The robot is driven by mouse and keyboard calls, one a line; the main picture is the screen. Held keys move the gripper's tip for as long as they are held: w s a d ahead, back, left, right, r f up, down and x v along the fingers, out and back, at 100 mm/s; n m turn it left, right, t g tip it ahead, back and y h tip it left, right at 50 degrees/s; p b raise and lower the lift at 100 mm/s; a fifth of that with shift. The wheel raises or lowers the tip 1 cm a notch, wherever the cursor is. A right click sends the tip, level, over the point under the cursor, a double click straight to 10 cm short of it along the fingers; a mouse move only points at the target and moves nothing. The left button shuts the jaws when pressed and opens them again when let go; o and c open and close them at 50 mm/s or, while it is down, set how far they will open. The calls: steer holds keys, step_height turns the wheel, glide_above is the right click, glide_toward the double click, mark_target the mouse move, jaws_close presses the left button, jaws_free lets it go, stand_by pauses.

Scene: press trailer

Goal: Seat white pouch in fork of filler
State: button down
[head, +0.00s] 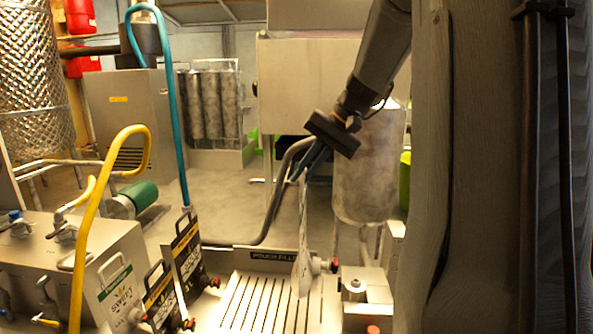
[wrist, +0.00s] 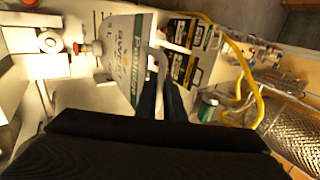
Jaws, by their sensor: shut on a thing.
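My gripper (head: 299,174) is shut on the top of the white pouch (head: 303,240). The pouch hangs upright and edge-on in the head view, above the slotted tray of the filler (head: 262,302). Its white spout with a red tap (head: 333,265) points right, near a metal block with a round knob (head: 353,288). I cannot tell which part is the fork, or whether the pouch touches the filler. In the wrist view my fingers (wrist: 163,80) reach the pouch (wrist: 122,55), whose printed face shows. Its spout and red tap (wrist: 80,48) point left, towards a round knob (wrist: 48,42).
Two dark pouches with red taps (head: 186,252) (head: 162,297) and a white one (head: 118,290) stand at left. A yellow hose (head: 84,235) and a teal hose (head: 172,90) rise there. A metal cylinder (head: 368,165) stands behind my gripper. The slotted tray's left part is clear.

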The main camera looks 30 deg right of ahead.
steer(key=shift+a+f+b, duration=0.15)
steer(key=shift+f+b, duration=0.35)
steer(key=shift+f, duration=0.1)
steer(key=shift+f+b, duration=1.4)
steer(key=shift+f, duration=0.4)
steer(key=shift+f+b, duration=1.45)
steer(key=shift+f, duration=1.5)
steer(key=shift+f+b, duration=0.3)
steer(key=shift+f, duration=0.25)
steer(key=c, duration=1.8)
jaws_free()
